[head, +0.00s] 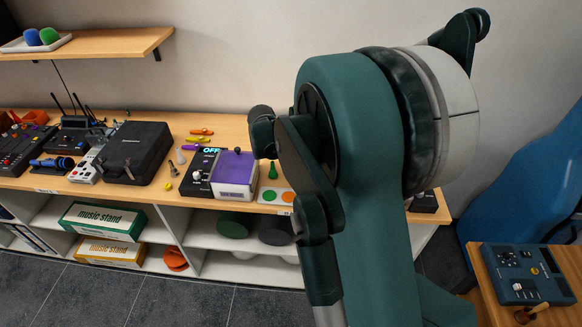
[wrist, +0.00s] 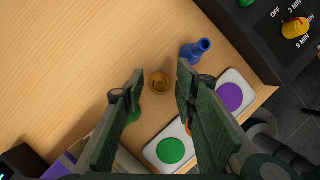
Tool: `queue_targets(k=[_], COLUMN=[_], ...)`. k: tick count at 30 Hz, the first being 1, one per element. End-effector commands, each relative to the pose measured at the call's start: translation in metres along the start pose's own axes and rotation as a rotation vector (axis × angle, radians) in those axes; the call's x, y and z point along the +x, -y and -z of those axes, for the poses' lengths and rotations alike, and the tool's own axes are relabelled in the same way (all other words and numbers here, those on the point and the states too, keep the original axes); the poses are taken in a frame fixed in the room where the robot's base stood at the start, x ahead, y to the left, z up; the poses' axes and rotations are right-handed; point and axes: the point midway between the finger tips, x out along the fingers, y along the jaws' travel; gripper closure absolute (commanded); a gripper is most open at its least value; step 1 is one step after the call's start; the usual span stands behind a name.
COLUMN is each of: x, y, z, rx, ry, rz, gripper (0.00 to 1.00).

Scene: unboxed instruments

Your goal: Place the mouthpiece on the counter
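A small round amber-gold piece (wrist: 160,83), which looks like the mouthpiece, shows from above in the wrist view against the wooden counter (wrist: 95,50). My gripper (wrist: 160,72) has its two green fingers well apart, one on each side of this piece, with a gap on both sides. Whether the piece touches the counter is hard to tell from above. In the head view the wooden counter (head: 225,128) runs along the wall, and my arm covers its right part. The gripper's fingertips and the amber piece are not clear there.
A blue piece (wrist: 195,50) stands just beyond the right finger. White plates with green (wrist: 170,150) and purple (wrist: 230,97) discs lie near the counter's edge. A black timer box (wrist: 275,30) is at upper right. A purple-topped box (head: 234,173) and black case (head: 135,150) stand left.

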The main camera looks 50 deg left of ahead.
Motion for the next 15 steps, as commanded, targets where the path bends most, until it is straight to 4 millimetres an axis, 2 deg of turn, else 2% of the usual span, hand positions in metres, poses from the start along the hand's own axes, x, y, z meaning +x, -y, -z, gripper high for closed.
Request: queue_targets(k=[8, 15], x=[-0.029, -0.068], y=[0.0, 0.0], z=[0.0, 0.0], rx=[-0.001, -0.001], ry=[0.0, 0.0], rz=[0.0, 0.0], gripper=[0.71, 0.71])
